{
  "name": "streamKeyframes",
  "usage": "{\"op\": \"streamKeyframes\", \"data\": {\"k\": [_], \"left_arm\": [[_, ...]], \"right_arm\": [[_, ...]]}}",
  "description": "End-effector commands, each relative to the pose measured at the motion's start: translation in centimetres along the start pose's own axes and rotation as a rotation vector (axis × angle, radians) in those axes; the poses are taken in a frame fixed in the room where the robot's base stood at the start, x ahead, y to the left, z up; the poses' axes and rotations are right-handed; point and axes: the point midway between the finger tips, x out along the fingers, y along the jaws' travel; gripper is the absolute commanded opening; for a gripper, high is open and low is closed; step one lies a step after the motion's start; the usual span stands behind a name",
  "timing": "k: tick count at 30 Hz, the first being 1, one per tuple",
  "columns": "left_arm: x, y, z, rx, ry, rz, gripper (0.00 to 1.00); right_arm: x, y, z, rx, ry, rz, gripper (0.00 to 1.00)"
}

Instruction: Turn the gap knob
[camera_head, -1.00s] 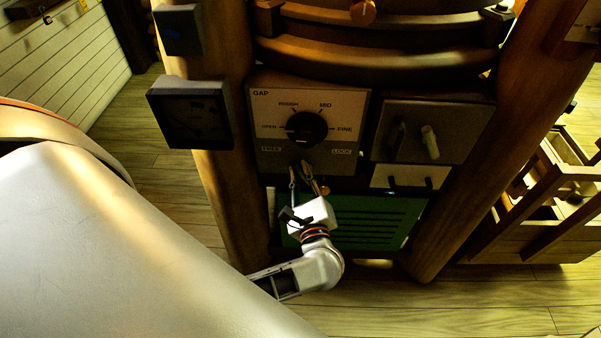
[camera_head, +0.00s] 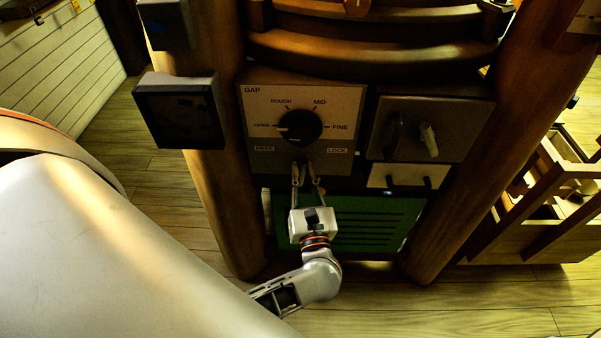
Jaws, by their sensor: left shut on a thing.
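The gap knob (camera_head: 300,126) is a round black dial on the pale GAP panel (camera_head: 345,100). A small light mark on its left side is by OPEN; ROUGH, MID and FINE follow round to the right. Below it, between the FREE and LOCK labels, is a small dark lever (camera_head: 307,166). My left gripper (camera_head: 307,174) comes up from below, with its fingers on either side of the lever's lower part. It is shut on this lever, not on the knob, which is clear of the fingers. My right gripper is out of view.
A dark panel with a pale toggle (camera_head: 428,138) is to the right of the GAP panel. A dark meter box (camera_head: 180,112) sticks out on the left post. Green slatted panel (camera_head: 365,222) lies behind my wrist. Thick wooden posts flank the panels; a wooden crate (camera_head: 530,205) stands right.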

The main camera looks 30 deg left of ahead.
Motion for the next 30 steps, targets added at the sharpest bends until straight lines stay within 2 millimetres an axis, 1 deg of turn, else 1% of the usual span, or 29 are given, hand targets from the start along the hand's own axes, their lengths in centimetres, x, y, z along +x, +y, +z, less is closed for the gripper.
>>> {"op": "streamKeyframes", "data": {"k": [1, 6, 13, 19, 30], "left_arm": [[-0.15, -0.13, -0.25, 0.039, -0.003, -0.005, 0.00], [-0.19, -0.50, -0.26, 0.163, -0.029, -0.019, 0.00], [-0.28, -0.88, -0.30, 0.280, -0.053, -0.033, 0.00], [-0.32, -1.02, -0.38, 0.333, -0.064, -0.039, 0.00], [-0.34, -1.06, -0.41, 0.349, -0.067, -0.041, 0.00]], "right_arm": [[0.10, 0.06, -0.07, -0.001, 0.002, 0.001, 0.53], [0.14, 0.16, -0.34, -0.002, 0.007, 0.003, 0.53], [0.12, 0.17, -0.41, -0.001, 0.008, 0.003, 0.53], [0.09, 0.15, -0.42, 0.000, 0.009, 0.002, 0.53], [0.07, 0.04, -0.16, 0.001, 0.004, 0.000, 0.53]]}}
